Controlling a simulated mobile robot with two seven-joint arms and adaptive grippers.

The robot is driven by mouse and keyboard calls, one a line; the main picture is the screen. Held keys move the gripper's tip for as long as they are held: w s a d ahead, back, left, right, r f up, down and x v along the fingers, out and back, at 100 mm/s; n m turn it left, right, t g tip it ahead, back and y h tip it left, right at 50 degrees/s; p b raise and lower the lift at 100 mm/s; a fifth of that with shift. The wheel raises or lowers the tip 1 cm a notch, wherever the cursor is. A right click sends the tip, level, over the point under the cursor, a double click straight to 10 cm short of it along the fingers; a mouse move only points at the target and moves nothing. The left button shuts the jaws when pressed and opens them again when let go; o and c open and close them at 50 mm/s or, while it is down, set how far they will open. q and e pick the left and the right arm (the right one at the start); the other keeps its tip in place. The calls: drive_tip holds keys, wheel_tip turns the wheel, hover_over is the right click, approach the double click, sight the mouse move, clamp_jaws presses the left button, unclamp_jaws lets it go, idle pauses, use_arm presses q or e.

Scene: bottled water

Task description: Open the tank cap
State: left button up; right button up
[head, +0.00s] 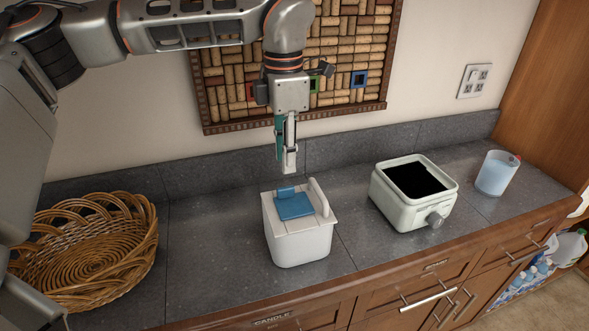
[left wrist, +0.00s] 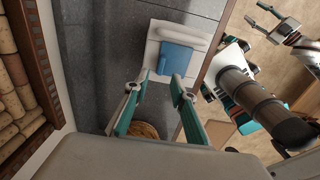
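The white tank (head: 299,247) stands on the grey counter. Its blue cap (head: 294,207) lies flat on top, with a raised blue piece at the back and a white handle along the right side. The cap also shows in the left wrist view (left wrist: 175,58). My left gripper (head: 289,165) points down above and behind the tank, apart from it. Its two fingers (left wrist: 154,87) are spread with nothing between them. My right gripper (left wrist: 256,14) shows small at the upper right of the left wrist view, with its fingers apart, away from the counter.
A wicker basket (head: 88,250) sits at the left. A white open-topped container with a tap (head: 405,208) and a clear blue-tinted cup (head: 495,174) stand to the right. A cork board (head: 345,75) hangs behind my left gripper. The counter around the tank is mostly clear.

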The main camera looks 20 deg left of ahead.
sight(286, 188)
use_arm(q)
drive_tip(key=shift+s+f, duration=0.15)
wheel_tip(286, 188, down, 7)
drive_tip(key=shift+f+p, duration=0.2)
drive_tip(key=shift+p, duration=0.25)
clamp_jaws()
